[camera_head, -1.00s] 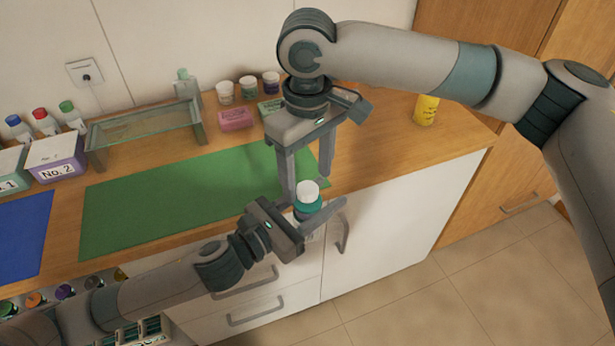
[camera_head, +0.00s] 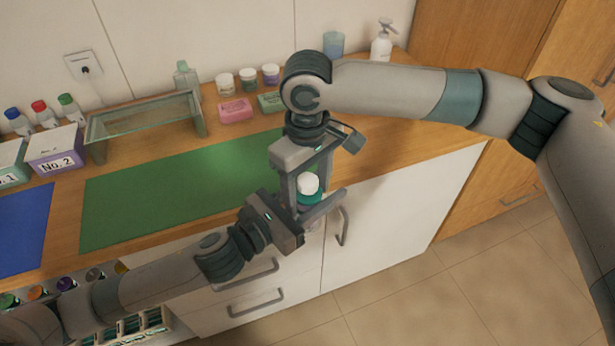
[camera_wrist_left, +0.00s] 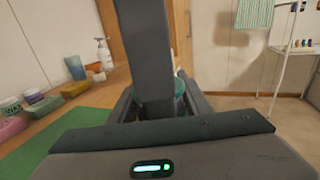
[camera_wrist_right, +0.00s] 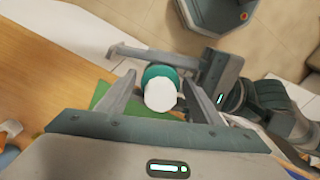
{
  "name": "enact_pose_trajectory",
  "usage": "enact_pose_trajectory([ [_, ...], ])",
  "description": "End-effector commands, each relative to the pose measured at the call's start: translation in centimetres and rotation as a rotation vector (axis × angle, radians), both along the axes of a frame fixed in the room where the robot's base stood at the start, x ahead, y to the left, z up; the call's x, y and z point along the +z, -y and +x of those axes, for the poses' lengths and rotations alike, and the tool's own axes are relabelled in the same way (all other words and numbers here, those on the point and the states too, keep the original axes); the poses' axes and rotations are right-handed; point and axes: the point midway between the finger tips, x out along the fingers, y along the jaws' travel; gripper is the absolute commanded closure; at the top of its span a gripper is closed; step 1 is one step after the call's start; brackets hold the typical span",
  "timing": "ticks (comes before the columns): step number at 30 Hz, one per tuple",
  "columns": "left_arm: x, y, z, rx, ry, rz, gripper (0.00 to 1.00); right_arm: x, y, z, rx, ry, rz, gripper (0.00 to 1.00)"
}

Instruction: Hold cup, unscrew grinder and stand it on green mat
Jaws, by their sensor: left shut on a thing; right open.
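The jar-like piece in my left gripper (camera_head: 310,207) has a teal body (camera_head: 311,196) and a white top (camera_head: 308,183). My left gripper is shut on the teal body and holds it upright in front of the counter edge. My right gripper (camera_head: 308,190) points down from above, open, with its fingers on both sides of the white top. In the right wrist view the white top (camera_wrist_right: 160,94) lies between the open fingers, with gaps beside it. In the left wrist view a right gripper finger hides most of the piece. The green mat (camera_head: 150,205) lies flat on the counter, bare.
A glass shelf (camera_head: 140,125) stands behind the mat. A blue mat (camera_head: 22,230) lies left. A spray bottle (camera_head: 381,45) stands at the far right.

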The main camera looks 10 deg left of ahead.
Motion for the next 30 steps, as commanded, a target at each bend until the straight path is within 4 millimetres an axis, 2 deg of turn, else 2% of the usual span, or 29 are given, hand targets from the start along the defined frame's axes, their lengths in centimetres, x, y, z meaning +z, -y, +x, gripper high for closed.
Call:
enact_pose_trajectory([
  [5, 0.10, 0.01, 0.01, 0.000, 0.002, -0.001, 1.00, -1.01, 0.00, 0.00, 0.000, 0.000, 0.000, 0.41],
  [14, 0.09, 0.01, 0.01, 0.000, 0.002, -0.001, 1.00, -1.13, 0.00, 0.00, 0.000, 0.001, 0.001, 0.41],
  [19, 0.09, 0.01, 0.00, 0.000, 0.002, -0.001, 1.00, -1.11, 0.01, 0.01, 0.000, 0.001, 0.001, 0.81],
  [25, 0.07, 0.01, -0.01, 0.000, 0.001, -0.001, 1.00, -1.10, 0.01, 0.01, 0.039, 0.000, 0.000, 0.82],
  [30, 0.06, 0.01, -0.02, -0.001, 0.001, -0.001, 1.00, -1.07, 0.03, 0.00, 0.193, 0.000, 0.000, 0.82],
])
